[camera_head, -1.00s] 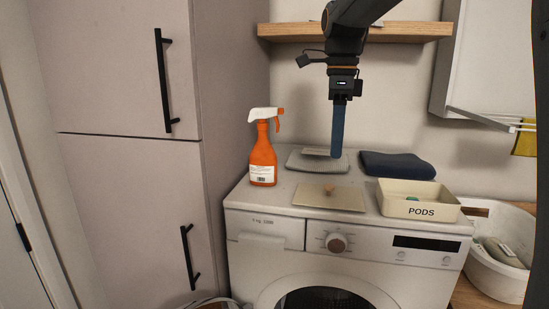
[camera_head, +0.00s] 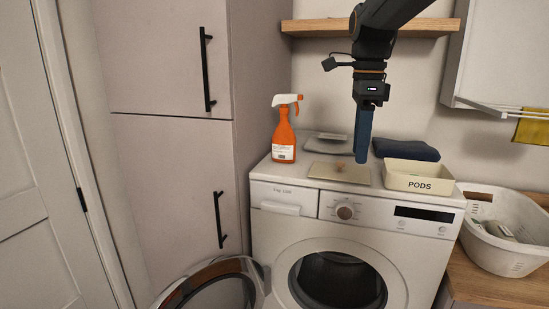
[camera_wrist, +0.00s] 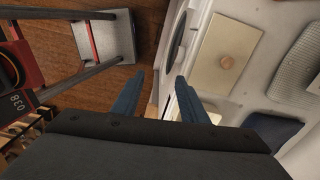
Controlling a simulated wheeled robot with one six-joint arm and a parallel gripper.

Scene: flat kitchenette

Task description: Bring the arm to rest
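My gripper (camera_head: 362,160) hangs from my dark arm in the upper part of the head view, with its blue fingers pointing down. In that view it overlaps the top of the washing machine (camera_head: 290,226). In the wrist view the two fingers (camera_wrist: 160,80) stand apart, with nothing held between them. The floor and the machine's front edge show beyond the gap.
On the machine are an orange spray bottle (camera_head: 284,135), a flat lid with a knob (camera_head: 325,172), a folded dark blue cloth (camera_head: 405,149) and a PODS box (camera_head: 400,180). Its round door (camera_head: 190,285) stands open. A shelf (camera_head: 300,28) and white basket (camera_head: 510,255) are near.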

